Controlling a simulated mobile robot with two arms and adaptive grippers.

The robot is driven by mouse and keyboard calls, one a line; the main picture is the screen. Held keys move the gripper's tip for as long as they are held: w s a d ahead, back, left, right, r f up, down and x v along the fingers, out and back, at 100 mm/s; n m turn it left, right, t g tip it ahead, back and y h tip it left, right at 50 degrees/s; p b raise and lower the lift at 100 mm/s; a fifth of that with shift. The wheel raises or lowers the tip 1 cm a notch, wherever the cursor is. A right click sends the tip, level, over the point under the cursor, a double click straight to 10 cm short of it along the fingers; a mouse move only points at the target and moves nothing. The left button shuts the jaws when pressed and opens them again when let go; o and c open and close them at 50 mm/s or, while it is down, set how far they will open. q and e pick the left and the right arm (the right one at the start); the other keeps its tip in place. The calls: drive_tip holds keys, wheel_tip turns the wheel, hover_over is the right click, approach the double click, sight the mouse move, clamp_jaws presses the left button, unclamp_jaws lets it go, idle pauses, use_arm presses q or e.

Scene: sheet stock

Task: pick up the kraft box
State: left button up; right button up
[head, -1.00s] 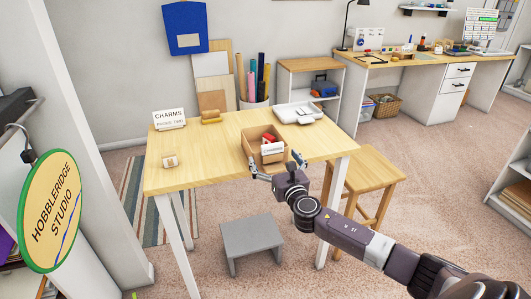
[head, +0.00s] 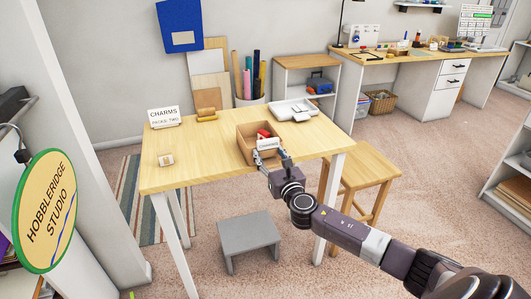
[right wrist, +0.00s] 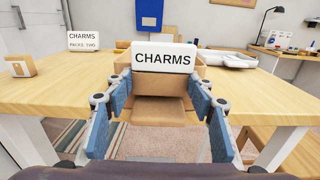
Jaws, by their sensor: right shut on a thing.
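The kraft box (head: 246,147) is an open brown box near the front right edge of the table. A white CHARMS label (right wrist: 164,57) is on its front, and a red item (head: 264,134) shows inside. My right gripper (head: 272,159) is at the box's front, below the label. My left gripper is not in view.
The light wooden table (head: 205,160) carries a small labelled box (head: 166,160), a CHARMS sign (head: 164,117), a brown block (head: 207,115) and a white tray (head: 294,110). A wooden stool (head: 362,168) and grey step (head: 248,237) stand close by. The table's middle is clear.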

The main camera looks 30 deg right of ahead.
drive_tip(key=shift+r, duration=0.65)
wheel_tip(320, 180, up, 19)
drive_tip(key=p, duration=0.3)
drive_tip(key=shift+f, duration=0.2)
